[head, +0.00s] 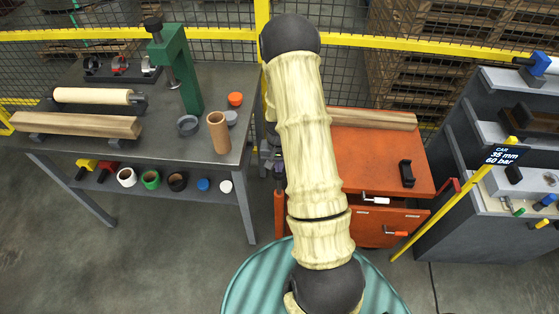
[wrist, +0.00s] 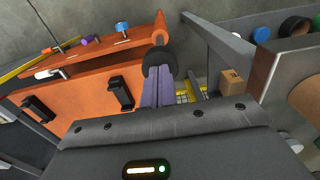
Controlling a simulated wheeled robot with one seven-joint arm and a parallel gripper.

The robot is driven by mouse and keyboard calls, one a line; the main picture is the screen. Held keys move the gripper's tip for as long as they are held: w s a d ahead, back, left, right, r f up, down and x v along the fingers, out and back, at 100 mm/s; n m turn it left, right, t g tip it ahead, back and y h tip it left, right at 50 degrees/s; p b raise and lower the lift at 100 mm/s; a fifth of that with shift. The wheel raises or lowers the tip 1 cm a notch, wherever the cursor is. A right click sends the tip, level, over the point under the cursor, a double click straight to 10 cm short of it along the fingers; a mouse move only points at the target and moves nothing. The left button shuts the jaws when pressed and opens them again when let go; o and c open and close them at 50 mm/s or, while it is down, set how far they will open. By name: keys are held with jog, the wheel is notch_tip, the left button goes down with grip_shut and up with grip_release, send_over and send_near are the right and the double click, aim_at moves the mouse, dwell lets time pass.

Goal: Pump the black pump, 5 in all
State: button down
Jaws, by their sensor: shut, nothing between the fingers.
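A black round head (wrist: 158,57) tops a tapering orange post in the wrist view; it seems to be the black pump, though I cannot tell for sure. The orange post (head: 279,210) stands left of the orange cabinet in the head view, its upper part hidden by my gripper and arm. My gripper (wrist: 158,80) is shut and empty, its grey-purple fingers side by side. Its fingertips overlap the black head in the wrist view; I cannot tell whether they touch it.
The orange cabinet (head: 375,145) bears a wooden beam (head: 372,120) and a black bracket (head: 406,173). A grey workbench (head: 150,155) with a green press (head: 178,65) and cups stands left. A grey stepped stand (head: 455,225) and a yellow pole (head: 440,205) are right.

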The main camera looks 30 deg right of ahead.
jog(key=shift+r+p, duration=2)
jog(key=shift+r, duration=0.8)
jog(key=shift+f, duration=0.1)
jog(key=shift+f+b, duration=2)
jog(key=shift+f, duration=0.75)
jog(key=shift+r, duration=0.1)
jog(key=shift+r+p, duration=2.05)
jog(key=shift+r, duration=0.7)
jog(key=shift+f, duration=0.1)
